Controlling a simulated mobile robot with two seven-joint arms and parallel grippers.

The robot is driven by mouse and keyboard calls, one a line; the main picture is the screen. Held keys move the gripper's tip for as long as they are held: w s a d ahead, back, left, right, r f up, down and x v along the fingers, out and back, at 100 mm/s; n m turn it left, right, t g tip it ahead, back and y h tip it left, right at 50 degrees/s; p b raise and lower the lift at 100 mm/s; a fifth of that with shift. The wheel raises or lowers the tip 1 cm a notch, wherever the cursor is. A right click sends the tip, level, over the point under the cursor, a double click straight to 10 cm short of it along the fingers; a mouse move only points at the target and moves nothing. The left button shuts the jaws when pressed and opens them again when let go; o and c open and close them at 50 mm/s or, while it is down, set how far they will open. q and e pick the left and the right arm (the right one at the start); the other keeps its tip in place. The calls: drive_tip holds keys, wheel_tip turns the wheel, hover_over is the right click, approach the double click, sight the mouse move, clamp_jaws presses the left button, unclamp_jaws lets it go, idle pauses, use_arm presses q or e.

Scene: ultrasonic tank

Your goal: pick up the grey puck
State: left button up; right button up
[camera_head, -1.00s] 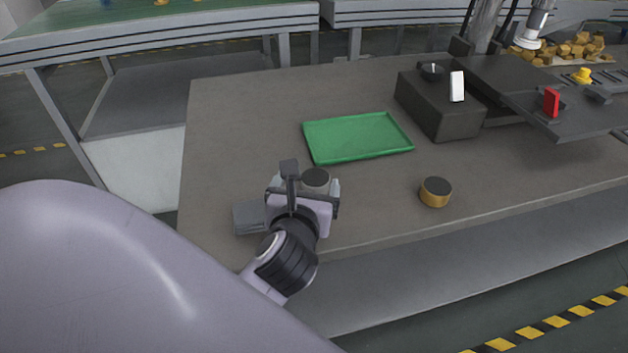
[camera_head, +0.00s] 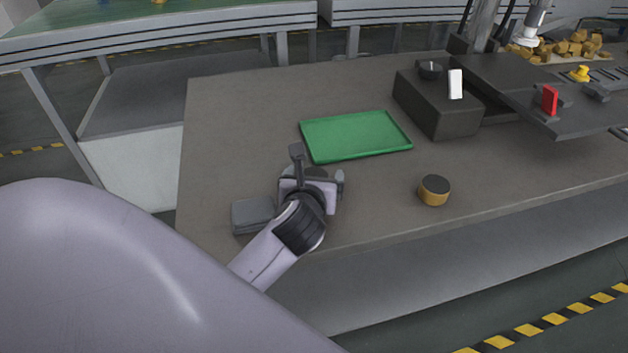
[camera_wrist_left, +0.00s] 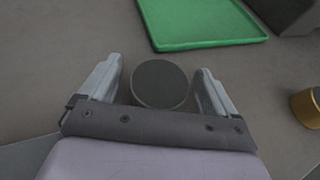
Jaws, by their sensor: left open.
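The grey puck (camera_wrist_left: 161,84) is a short round disc with a dark top, standing on the table in the left wrist view. My left gripper (camera_wrist_left: 160,78) is open, with one finger on each side of the puck and a gap visible at both sides. In the head view my left gripper (camera_head: 315,182) is over the puck and hides most of it; only a bit of its dark top (camera_head: 318,171) shows. I cannot tell the exact height of the fingers. My right gripper is not in view.
A green tray (camera_head: 355,151) lies behind the gripper. A gold puck with a dark top (camera_head: 434,191) stands to the right. A grey block (camera_head: 252,215) sits left of the gripper. A dark box (camera_head: 436,118) stands at the back right. The table's front edge is close.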

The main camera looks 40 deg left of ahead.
use_arm(q)
drive_tip(key=c, duration=1.2)
drive_tip(key=shift+c, duration=0.2)
drive_tip(key=shift+r, duration=0.2)
